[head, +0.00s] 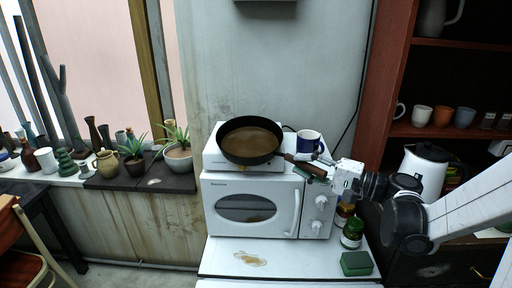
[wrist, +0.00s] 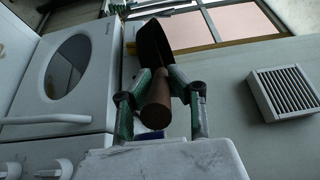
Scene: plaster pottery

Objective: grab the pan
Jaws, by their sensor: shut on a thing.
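The black round pan (head: 250,140) with a brown inside is above the white hot-plate-like appliance (head: 226,161) on top of the microwave. Its brown handle (head: 292,159) points right, toward my gripper (head: 311,169). My gripper is shut on the handle, near its end. In the wrist view the green fingers of my gripper (wrist: 160,85) close on both sides of the brown handle (wrist: 156,105), and the dark pan (wrist: 153,45) extends beyond them. I cannot tell whether the pan touches the appliance, as its underside is hidden.
The white microwave (head: 252,207) stands below the pan. A blue mug (head: 308,141) is behind my gripper. A green-lidded jar (head: 352,233) and a green box (head: 356,263) are at lower right. Potted plants (head: 178,156) line the left ledge; shelves with cups (head: 443,116) stand at right.

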